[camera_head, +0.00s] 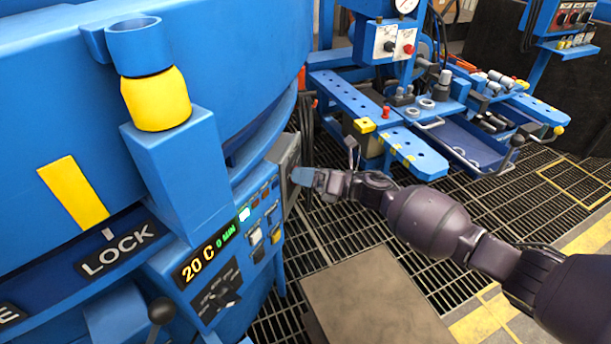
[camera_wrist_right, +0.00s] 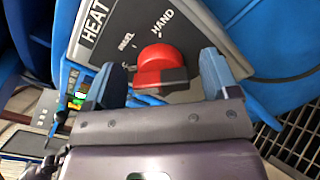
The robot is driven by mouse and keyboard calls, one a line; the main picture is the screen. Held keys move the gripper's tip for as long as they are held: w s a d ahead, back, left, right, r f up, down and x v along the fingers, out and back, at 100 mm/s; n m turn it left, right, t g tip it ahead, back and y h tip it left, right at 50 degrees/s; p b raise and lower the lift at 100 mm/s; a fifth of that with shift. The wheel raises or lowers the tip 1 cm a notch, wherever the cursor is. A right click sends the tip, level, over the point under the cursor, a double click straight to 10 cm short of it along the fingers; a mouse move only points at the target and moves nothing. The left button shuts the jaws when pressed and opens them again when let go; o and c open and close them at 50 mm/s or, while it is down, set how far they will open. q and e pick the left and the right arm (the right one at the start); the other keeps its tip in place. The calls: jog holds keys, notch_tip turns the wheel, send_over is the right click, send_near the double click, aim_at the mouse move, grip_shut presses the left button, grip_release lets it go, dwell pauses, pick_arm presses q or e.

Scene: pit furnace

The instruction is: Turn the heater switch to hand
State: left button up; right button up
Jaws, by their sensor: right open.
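The heater switch is a red knob (camera_wrist_right: 158,60) on a grey plate (camera_wrist_right: 105,50) in the right wrist view. The plate is lettered HEAT and HAND, with a smaller label to the left of HAND that is hard to read. I cannot tell which mark the knob points at. My right gripper (camera_wrist_right: 160,78) is open, with one blue-grey finger on each side of the knob's lower part; contact is not clear. In the head view the right gripper (camera_head: 302,176) is at the grey plate (camera_head: 287,165), seen edge-on, and the knob is hidden. My left gripper is not in view.
A blue control panel (camera_head: 255,225) with a 20 C display (camera_head: 198,263) is beside the plate on the blue furnace (camera_head: 60,95). A brown-grey platform (camera_head: 375,305) lies below my right arm. A blue workbench (camera_head: 430,160) with tools stands behind, over grated floor.

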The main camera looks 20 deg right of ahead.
jog(key=c, duration=0.9)
